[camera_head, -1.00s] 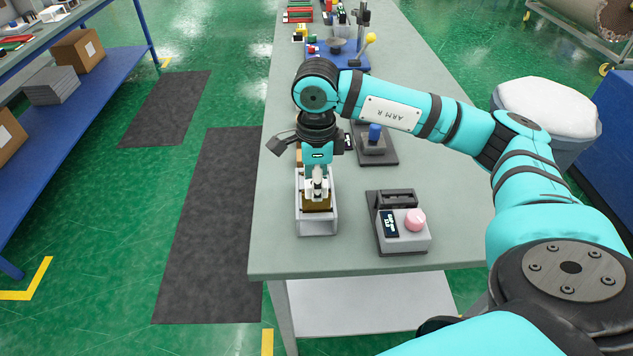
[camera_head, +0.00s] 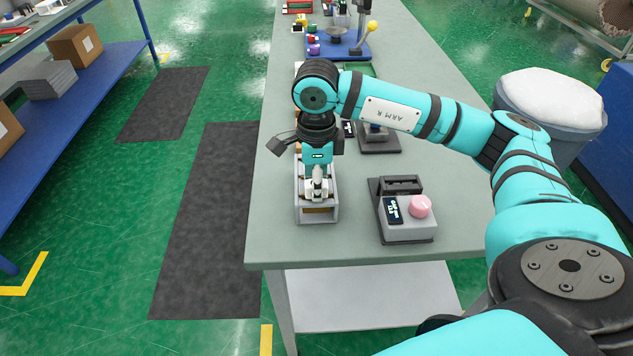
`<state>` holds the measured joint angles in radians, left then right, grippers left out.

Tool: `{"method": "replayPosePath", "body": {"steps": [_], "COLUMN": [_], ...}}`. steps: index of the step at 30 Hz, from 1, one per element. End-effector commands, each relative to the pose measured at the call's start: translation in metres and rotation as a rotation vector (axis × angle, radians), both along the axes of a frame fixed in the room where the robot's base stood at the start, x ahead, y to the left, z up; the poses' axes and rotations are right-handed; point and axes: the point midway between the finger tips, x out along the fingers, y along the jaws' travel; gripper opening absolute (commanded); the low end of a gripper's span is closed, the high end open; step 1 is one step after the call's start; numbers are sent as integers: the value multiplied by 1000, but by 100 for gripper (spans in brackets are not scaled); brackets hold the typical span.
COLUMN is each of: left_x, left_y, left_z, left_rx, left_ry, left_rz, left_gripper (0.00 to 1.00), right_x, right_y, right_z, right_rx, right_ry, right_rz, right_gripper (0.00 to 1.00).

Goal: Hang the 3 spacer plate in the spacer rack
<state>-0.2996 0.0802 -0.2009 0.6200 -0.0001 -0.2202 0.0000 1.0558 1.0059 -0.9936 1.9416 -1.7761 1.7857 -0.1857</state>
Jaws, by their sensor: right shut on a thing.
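The spacer rack (camera_head: 299,203) is a light grey, open-topped frame near the left edge of the bench. My right gripper (camera_head: 318,190) points down over the near half of the rack and is shut on a brownish plate. Only a small strip of this spacer plate (camera_head: 318,210) shows, below the fingers and behind the rack's near end. I cannot tell whether it touches the rack or read any number on it. My wrist hides the far part of the rack. My left gripper is out of view.
A grey device (camera_head: 408,228) with a pink knob and dark display stands right of the rack. Another device (camera_head: 379,142) sits behind it. A blue-based fixture (camera_head: 345,45) with a yellow-knobbed lever is further back. The bench's near right corner is clear.

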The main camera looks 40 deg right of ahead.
Motion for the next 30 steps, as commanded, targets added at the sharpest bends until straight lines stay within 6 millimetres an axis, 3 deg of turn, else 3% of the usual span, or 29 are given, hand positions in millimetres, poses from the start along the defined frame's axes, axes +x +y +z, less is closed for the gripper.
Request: {"method": "replayPosePath", "body": {"steps": [10,11,17,26,30], "left_x": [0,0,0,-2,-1], "left_y": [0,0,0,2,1], "left_z": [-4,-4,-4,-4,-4], "left_rx": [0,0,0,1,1], "left_ry": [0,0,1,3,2], "left_rz": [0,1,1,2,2], "left_gripper": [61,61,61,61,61], "right_x": [0,0,0,0,1], "right_y": [0,0,0,0,0], "right_z": [-4,-4,-4,-3,12], "right_rx": [1,1,0,-1,0], "right_ry": [-1,-1,0,-1,-5], "right_rz": [0,0,0,0,-1], "right_gripper": [0,26,52,52,52]}}
